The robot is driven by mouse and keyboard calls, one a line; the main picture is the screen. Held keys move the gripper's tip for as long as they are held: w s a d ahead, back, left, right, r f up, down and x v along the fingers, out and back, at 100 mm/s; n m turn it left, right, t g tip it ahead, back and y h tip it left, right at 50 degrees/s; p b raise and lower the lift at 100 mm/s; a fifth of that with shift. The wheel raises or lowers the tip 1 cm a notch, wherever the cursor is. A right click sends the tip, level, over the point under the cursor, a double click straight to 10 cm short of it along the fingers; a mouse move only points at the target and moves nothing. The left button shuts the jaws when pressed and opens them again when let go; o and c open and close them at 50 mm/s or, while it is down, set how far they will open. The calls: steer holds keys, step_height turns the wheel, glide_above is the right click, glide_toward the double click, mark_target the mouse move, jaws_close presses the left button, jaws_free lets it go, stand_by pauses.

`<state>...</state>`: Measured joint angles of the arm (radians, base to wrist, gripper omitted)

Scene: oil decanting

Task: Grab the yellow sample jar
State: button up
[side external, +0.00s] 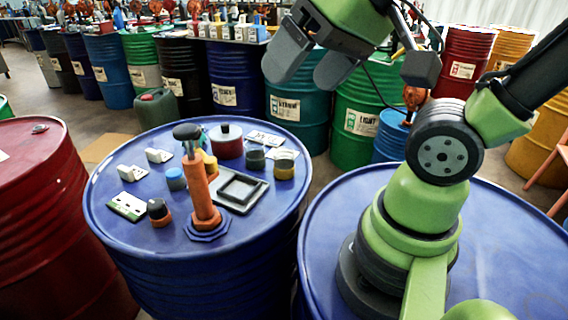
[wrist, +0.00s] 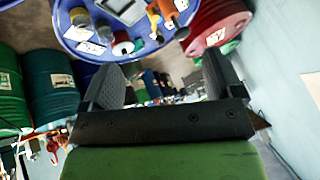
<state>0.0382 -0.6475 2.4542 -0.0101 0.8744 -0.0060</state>
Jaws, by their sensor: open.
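A small round jar with a dull yellow body (side external: 284,171) stands upright on the blue drum top (side external: 150,232), near its right rim in the side view. Another yellow object (side external: 210,164) is partly hidden behind the orange pump (side external: 202,195); I cannot tell its shape. My gripper (side external: 303,80) is open and empty, high above and behind the drum's far right edge, apart from the jar. In the wrist view its two fingers (wrist: 160,70) stand wide apart with nothing between them.
A dark green jar (side external: 255,159), a grey tray (side external: 240,190), a red tin (side external: 226,141) and a blue-topped jar (side external: 176,179) crowd the drum top. The upright pump is the tallest obstacle. A red drum (side external: 60,220) stands left. Several drums line the back.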

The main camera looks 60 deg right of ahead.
steer(key=w+d+f+m+g+h, duration=0.1)
steer(key=w+d+f+g+h, duration=0.15)
steer(key=w+d, duration=0.4)
steer(key=m+g, duration=0.1)
steer(key=g, duration=0.2)
glide_toward(284, 152)
steer(key=a+r, duration=0.2)
steer(key=d+f, duration=0.1)
steer(key=f, duration=0.4)
steer(key=d+f, duration=0.1)
steer(key=f, duration=0.2)
steer(key=shift+w+d+f, duration=0.2)
steer(key=shift+w+d, duration=0.15)
steer(key=shift+w+d+f, duration=0.1)
steer(key=shift+w+f, duration=0.05)
steer(key=shift+f, duration=1.4)
steer(key=shift+w+f, duration=0.15)
steer(key=shift+f, duration=1.35)
steer(key=c, duration=1.1)
steer(key=shift+r, duration=0.1)
